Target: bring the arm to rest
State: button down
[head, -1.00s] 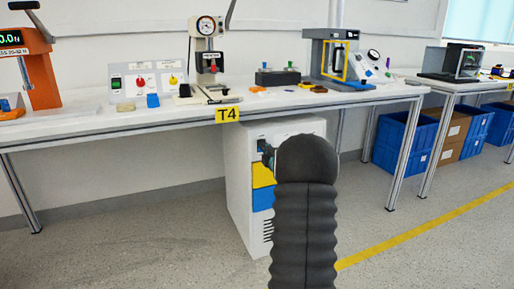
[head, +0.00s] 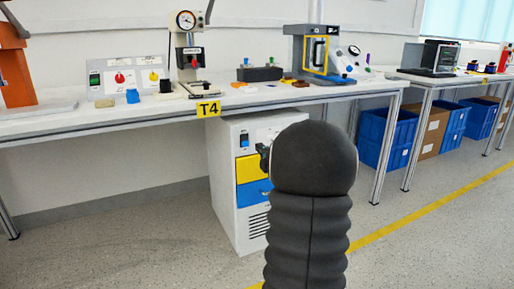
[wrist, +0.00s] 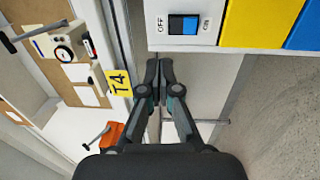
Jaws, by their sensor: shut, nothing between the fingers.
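My arm's dark ribbed sleeve rises in front of the white cabinet in the head view. My gripper (head: 264,157) shows only as a small dark part at the sleeve's left edge there; the rest is hidden. In the wrist view my gripper (wrist: 160,68) is shut with its fingertips together and nothing between them. A blue rocker switch (wrist: 183,25) marked OFF and ON is on the cabinet face above the fingertips in the picture, apart from them. The panel on the bench carries a red rotary knob (head: 119,77) and a yellow one (head: 154,76).
The white cabinet (head: 225,180) stands under the bench (head: 60,125) marked T4. A press (head: 187,55) and a blue-grey machine (head: 312,50) stand on the bench. Blue crates (head: 385,140) sit at right. Floor at left is clear.

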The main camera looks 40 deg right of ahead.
jog(key=shift+v, duration=0.75)
jog(key=shift+r, duration=0.15)
